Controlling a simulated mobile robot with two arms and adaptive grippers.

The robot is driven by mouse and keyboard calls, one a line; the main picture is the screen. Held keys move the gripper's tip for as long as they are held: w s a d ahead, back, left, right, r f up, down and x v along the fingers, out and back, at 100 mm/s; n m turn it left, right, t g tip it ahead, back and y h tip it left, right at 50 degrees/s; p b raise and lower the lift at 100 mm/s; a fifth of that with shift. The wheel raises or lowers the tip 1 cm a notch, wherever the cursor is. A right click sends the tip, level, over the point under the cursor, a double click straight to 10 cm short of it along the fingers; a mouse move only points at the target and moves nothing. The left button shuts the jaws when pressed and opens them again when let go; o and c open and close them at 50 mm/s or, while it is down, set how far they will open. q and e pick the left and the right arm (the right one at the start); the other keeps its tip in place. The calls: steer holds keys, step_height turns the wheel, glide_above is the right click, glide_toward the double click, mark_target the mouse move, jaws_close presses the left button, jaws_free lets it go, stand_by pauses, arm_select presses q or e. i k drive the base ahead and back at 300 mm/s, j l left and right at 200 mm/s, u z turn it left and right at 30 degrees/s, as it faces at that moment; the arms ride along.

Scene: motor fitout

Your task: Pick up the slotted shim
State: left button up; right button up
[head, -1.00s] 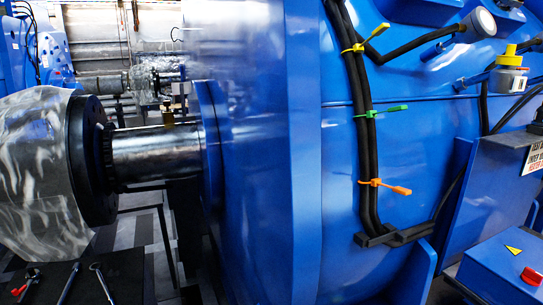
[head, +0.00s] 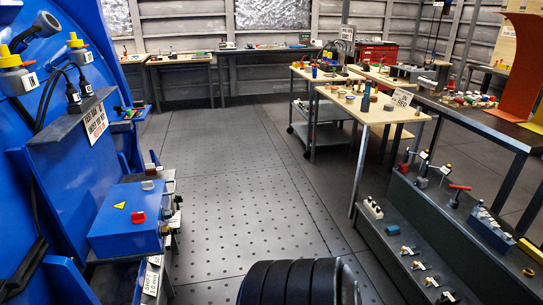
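I cannot make out a slotted shim in the head view; the small parts on the benches are too small to tell apart. Many small parts lie on the wooden-topped table (head: 376,112) at centre right and on the dark bench (head: 488,122) at the right. Neither of my grippers shows in this view.
A large blue motor (head: 62,150) fills the left side, with a blue box (head: 125,222) beside it. Black ribbed rings (head: 290,283) stand at the bottom centre. A low grey stepped rack (head: 440,235) with parts is at the right. The perforated floor (head: 230,185) between is open.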

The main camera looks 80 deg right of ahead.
mark_target(410, 250)
steer(key=z, duration=3.75)
steer(key=i+z, duration=0.1)
steer(key=z, duration=0.35)
steer(key=j+z, duration=0.15)
steer(key=z, duration=0.3)
steer(key=i+j+z, duration=0.1)
steer(key=z, duration=0.35)
steer(key=i+j+z, duration=0.2)
steer(key=j+z, duration=0.2)
steer(key=j, duration=0.6)
steer(key=j+z, duration=0.4)
steer(key=j, duration=0.6)
steer(key=j+z, duration=0.4)
steer(key=j, duration=0.65)
steer(key=k, duration=0.05)
